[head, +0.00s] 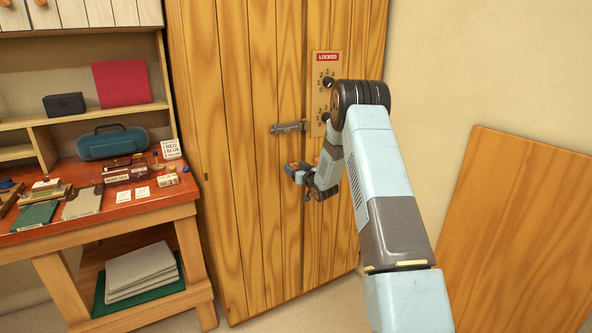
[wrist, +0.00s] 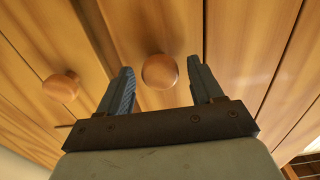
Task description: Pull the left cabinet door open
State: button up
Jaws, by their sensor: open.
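The tall wooden cabinet's left door (head: 240,210) is shut, flush beside the right door (head: 345,215) in the head view. My gripper (head: 291,168) is just below the latch, in front of the doors. In the wrist view my gripper is open, with a round wooden knob (wrist: 160,71) between its fingertips and a gap on each side. This looks like the left door's knob. A second knob (wrist: 60,87) is outside the fingers, across the seam. In the head view my gripper hides both knobs.
A plate with dials and a red LOCKED sign (head: 327,57) is on the right door. A workbench (head: 110,222) with tools stands close on the cabinet's left. A wooden panel (head: 520,230) leans on the wall at right.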

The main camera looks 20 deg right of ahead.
grip_shut()
dwell(0.6)
